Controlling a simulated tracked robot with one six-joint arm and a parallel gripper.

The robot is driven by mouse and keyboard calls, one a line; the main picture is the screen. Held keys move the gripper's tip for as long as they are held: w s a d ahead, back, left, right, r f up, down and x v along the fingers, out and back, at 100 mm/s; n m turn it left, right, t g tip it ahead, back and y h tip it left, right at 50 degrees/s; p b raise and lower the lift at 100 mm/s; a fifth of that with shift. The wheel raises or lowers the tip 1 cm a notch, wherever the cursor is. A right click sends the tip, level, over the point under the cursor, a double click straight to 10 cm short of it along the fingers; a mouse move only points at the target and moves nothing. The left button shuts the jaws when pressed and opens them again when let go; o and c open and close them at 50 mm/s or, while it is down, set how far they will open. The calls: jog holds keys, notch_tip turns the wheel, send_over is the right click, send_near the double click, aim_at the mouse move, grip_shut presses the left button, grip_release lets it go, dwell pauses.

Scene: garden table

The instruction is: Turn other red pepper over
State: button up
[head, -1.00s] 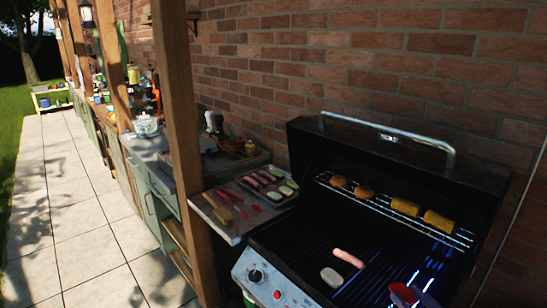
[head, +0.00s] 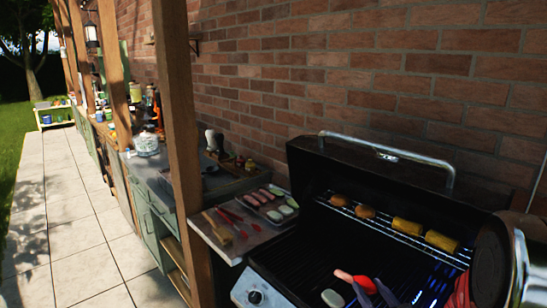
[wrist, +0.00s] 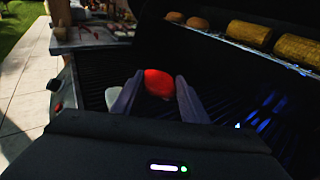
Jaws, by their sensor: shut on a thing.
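A red pepper (wrist: 159,84) is between the two grey fingers of my gripper (wrist: 160,79) in the wrist view. The fingers are shut on its sides, over the dark grill grate (wrist: 222,92). In the head view, the pepper (head: 364,284) shows as a small red shape at the tips of my gripper (head: 368,285), close to the pink sausage. The pepper's underside is hidden, and I cannot tell whether it touches the grate. A reddish patch (head: 461,291) shows at the lower right of the head view, too unclear to name.
A pink sausage (head: 343,275) and a pale oval piece (head: 332,298) lie on the grate. Two round browned pieces (head: 365,211) and two corn cobs (head: 442,241) sit on the upper rack.

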jog(key=a+y, duration=0.1)
jog(key=a, duration=0.2)
jog(key=w+a+n+y, duration=0.1)
jog(key=a, duration=0.3)
jog(key=a+n, duration=0.1)
jog(key=a, duration=0.2)
jog(key=shift+w+a+g+y, duration=0.2)
jog(key=shift+g+y, duration=0.1)
jog(key=shift+y, duration=0.1)
jog(key=shift+d, duration=0.1)
